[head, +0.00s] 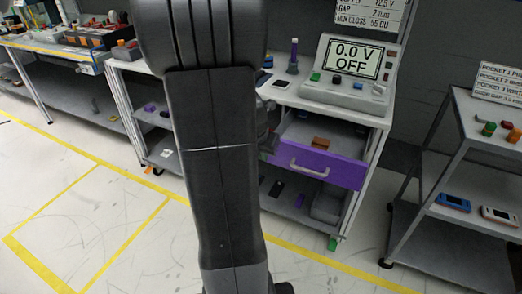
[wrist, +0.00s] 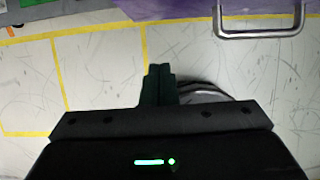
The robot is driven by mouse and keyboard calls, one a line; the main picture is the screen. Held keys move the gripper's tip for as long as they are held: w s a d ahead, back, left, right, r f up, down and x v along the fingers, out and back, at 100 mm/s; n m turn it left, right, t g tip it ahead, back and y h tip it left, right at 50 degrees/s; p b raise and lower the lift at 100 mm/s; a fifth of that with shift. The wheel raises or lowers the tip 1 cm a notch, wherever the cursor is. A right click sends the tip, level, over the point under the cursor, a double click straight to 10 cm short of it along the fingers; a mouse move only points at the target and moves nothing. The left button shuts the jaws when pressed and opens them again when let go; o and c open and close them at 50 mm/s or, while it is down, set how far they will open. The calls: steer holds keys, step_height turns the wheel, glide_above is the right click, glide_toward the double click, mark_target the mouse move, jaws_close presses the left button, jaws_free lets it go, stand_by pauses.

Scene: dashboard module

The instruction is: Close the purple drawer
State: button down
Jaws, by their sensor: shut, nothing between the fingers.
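The purple drawer (head: 340,172) is pulled out of the white bench unit, with its grey interior showing. Its pale bar handle (head: 310,170) is on the front face. An orange block (head: 320,141) lies inside. In the wrist view, the purple drawer front (wrist: 185,9) runs along the top edge, and the handle (wrist: 262,34) is at the upper right. My gripper (wrist: 158,70) is shut and empty, apart from the drawer and to the left of the handle in that view. In the head view my arm hides most of the gripper and the drawer's left end.
A meter reading "0.0 V OFF" (head: 346,72) stands on the bench top above the drawer. A lower shelf holds a grey bin (head: 327,207). A shelf cart (head: 455,222) stands at right, another bench (head: 60,50) at far left. The floor in front is clear, with yellow lines.

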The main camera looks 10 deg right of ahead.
steer(key=w+d+f, duration=0.3)
steer(key=w+f, duration=0.1)
steer(key=shift+w, duration=0.3)
steer(key=shift+d+r, duration=0.1)
